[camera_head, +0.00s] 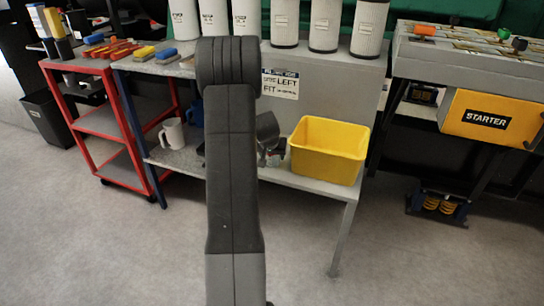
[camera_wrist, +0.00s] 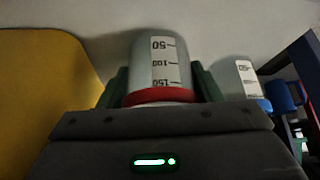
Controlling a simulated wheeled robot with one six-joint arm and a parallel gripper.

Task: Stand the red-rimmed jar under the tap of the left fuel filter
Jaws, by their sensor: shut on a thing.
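The red-rimmed jar (camera_wrist: 160,66) is a clear jar with a white scale label, seen in the wrist view with its red rim toward my wrist. My gripper (camera_wrist: 161,84) is shut on it, with a green finger on each side.
The yellow bin (camera_head: 328,150) stands close to my gripper on the lower shelf (camera_head: 308,185). A blue-rimmed jar (camera_wrist: 246,78) is beside the held jar in the wrist view. A red cart (camera_head: 98,120) and STARTER box (camera_head: 490,118) flank the bench.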

